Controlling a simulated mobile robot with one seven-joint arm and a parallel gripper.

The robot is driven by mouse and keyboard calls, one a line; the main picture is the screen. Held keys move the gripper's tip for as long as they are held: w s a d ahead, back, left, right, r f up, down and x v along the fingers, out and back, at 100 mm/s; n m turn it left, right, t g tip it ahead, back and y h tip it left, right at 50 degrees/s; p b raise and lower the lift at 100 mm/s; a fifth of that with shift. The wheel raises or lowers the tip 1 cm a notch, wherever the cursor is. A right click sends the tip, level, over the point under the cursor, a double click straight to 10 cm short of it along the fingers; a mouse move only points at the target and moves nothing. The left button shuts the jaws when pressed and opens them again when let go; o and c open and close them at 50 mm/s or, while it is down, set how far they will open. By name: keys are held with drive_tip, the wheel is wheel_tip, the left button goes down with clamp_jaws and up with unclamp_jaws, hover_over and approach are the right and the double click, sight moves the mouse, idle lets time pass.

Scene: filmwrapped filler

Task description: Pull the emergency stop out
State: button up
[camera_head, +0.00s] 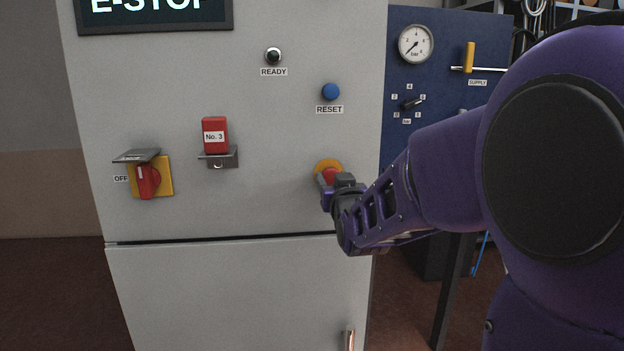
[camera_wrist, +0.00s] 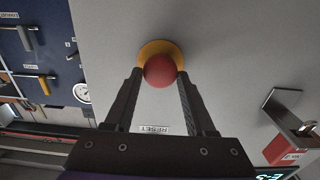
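The emergency stop is a red mushroom button (camera_head: 329,174) on a yellow round base (camera_head: 327,165), on the grey cabinet front. It also shows in the wrist view as a red knob (camera_wrist: 160,70) on its yellow disc (camera_wrist: 159,49). My gripper (camera_head: 333,184) is at the button, partly covering it in the head view. In the wrist view my gripper (camera_wrist: 160,74) has its fingers spread, one on each side of the red knob. A narrow gap seems to show between the knob and the fingertips, so it looks open around the knob.
Above the button is a blue RESET button (camera_head: 330,91). To its left are a red No. 3 block (camera_head: 214,135) on a bracket and a red OFF switch (camera_head: 147,181) under a metal flap. A blue panel (camera_head: 440,25) with a gauge stands at right.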

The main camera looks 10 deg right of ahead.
clamp_jaws()
drive_tip(key=shift+s, duration=0.95)
drive_tip(key=o, duration=0.5)
unclamp_jaws()
drive_tip(key=shift+o, duration=0.2)
drive_tip(key=shift+s, duration=0.2)
